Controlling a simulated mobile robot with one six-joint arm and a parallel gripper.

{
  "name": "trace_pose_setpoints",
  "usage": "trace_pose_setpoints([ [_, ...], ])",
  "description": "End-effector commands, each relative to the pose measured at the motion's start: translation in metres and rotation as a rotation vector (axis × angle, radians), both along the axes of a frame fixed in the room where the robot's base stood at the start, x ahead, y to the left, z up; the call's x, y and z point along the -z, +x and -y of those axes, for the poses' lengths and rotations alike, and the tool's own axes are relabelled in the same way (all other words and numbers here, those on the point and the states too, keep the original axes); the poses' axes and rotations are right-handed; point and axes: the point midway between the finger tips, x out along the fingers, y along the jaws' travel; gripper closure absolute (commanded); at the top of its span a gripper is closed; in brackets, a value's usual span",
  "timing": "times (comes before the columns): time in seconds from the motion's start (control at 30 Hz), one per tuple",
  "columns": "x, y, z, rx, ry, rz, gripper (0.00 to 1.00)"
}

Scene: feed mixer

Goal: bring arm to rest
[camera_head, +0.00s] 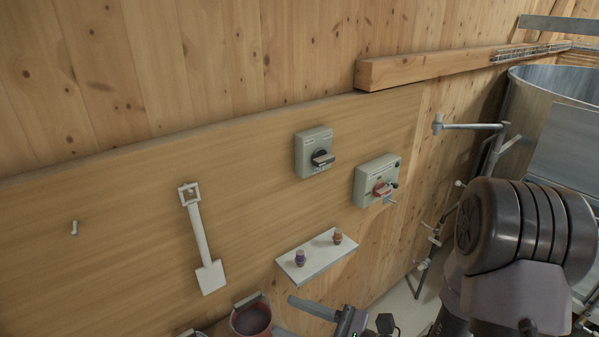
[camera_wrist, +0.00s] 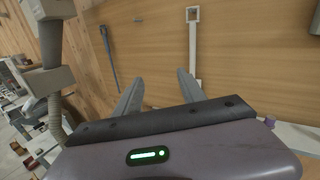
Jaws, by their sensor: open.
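My gripper (camera_head: 283,315) is at the bottom of the head view, low in front of the wooden wall, with its two grey fingers pointing left. In the wrist view my gripper (camera_wrist: 160,78) has its fingers spread apart, with nothing between them. The wooden board lies beyond the fingertips. A dark ribbed joint of my arm fills the right of the head view and hides part of what is behind it.
A small shelf (camera_head: 316,256) with two little bottles is on the wall above my gripper. A reddish bucket (camera_head: 251,318) is close to the fingertips. Two switch boxes (camera_head: 313,152) (camera_head: 376,180) and a white shovel (camera_head: 202,240) hang on the board. A metal tank (camera_head: 560,84) stands right.

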Motion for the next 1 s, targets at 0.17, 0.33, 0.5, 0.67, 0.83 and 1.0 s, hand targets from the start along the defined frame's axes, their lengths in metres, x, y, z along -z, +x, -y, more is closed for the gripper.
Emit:
trace_pose_setpoints([
  [0.17,0.029,-0.044,-0.025,-0.243,-0.131,0.118,0.52],
  [0.33,0.075,-0.097,-0.032,-0.494,-0.353,0.256,0.52],
  [0.5,0.173,-0.143,-0.003,-0.74,-0.801,0.479,0.52],
  [0.67,0.246,-0.136,0.063,-0.774,-1.379,0.753,0.52],
  [0.83,0.243,-0.118,0.102,-0.664,-1.714,0.923,0.52],
  [1.0,0.231,-0.115,0.109,-0.638,-1.771,0.949,0.52],
])
